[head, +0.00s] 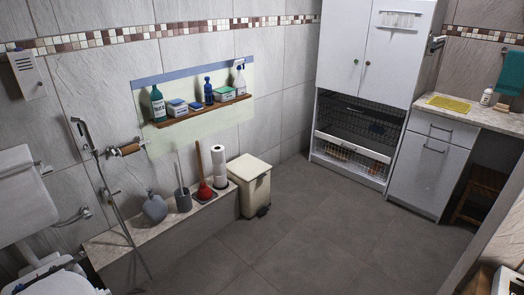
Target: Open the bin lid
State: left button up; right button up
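A cream pedal bin (256,193) stands on the floor at the right end of the low tiled ledge, left of the middle of the head view. Its lid (248,167) lies flat on top and looks shut. A dark pedal (263,211) shows low at its front. The inside of the bin is hidden. Neither of my grippers can be made out in this view, and nothing touches the bin.
The ledge (133,232) left of the bin holds a paper roll stand (219,164), a red plunger (205,191), a brush holder (183,200) and a grey bottle (155,208). A white cabinet (362,45) stands behind right. The grey floor (320,225) before the bin is clear.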

aim_at(247, 167)
jog(key=i+l+u, duration=0.1)
jog(key=i, duration=0.95)
jog(key=i+l+u, duration=0.2)
jog(key=i, duration=0.3)
jog(key=i+l+u, duration=0.15)
jog(key=i+l, duration=0.15)
jog(key=i, duration=0.15)
jog(key=i+l+u, duration=0.2)
jog(key=i, duration=0.25)
jog(key=l, duration=0.1)
